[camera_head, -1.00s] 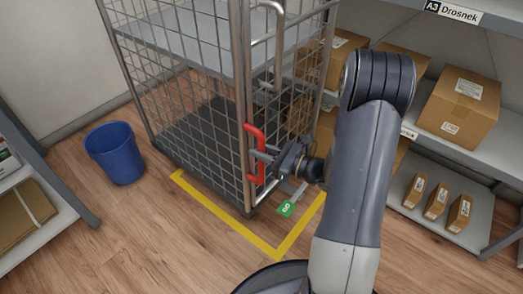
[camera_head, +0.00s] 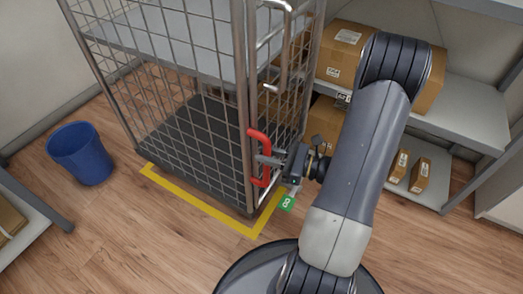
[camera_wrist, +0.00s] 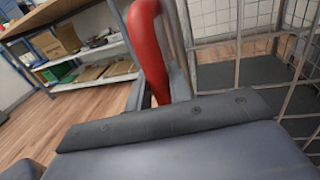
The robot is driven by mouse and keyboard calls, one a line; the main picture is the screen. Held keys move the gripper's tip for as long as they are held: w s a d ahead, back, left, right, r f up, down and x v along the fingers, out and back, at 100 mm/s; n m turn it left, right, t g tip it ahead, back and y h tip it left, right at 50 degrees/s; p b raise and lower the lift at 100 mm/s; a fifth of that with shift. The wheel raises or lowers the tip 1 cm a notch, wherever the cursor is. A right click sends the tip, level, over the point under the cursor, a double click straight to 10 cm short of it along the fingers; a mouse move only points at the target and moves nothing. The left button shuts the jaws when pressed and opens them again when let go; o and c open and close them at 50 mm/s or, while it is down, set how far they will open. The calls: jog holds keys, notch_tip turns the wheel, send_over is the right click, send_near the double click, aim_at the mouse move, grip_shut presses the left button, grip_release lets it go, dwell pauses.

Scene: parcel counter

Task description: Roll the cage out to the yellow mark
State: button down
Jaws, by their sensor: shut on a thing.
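The grey wire cage (camera_head: 190,110) stands on the floor in the head view, with a dark base plate and a grey upper shelf. A red handle (camera_head: 264,158) is fixed to its near right corner post. My gripper (camera_head: 268,160) is shut on this handle. In the wrist view the red handle (camera_wrist: 150,45) runs up from between my gripper's fingers (camera_wrist: 158,90). The yellow mark (camera_head: 200,207) is an L-shaped floor line; its corner lies in front of the cage's near corner, with bare floor between. The cage's wheels are hidden.
A blue bin (camera_head: 80,155) stands on the floor left of the cage. Shelving with cartons (camera_head: 415,75) is behind my arm at right. A green floor label (camera_head: 287,203) lies right of the mark. Wood floor in front is clear.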

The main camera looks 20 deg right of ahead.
jog(key=shift+s+f, duration=0.1)
jog(key=shift+s, duration=0.05)
jog(key=c, duration=1.3)
grip_release()
jog(key=shift+s+d, duration=0.1)
jog(key=shift+d, duration=0.05)
jog(key=shift+c, duration=0.2)
jog(key=shift+d, duration=0.1)
jog(key=p+v, duration=0.2)
jog(key=v, duration=0.8)
jog(key=shift+s+d+p, duration=0.2)
jog(key=shift+s+p, duration=0.05)
jog(key=shift+p, duration=0.05)
jog(key=b+x, duration=0.2)
jog(key=x, duration=0.9)
jog(key=shift+b, duration=0.3)
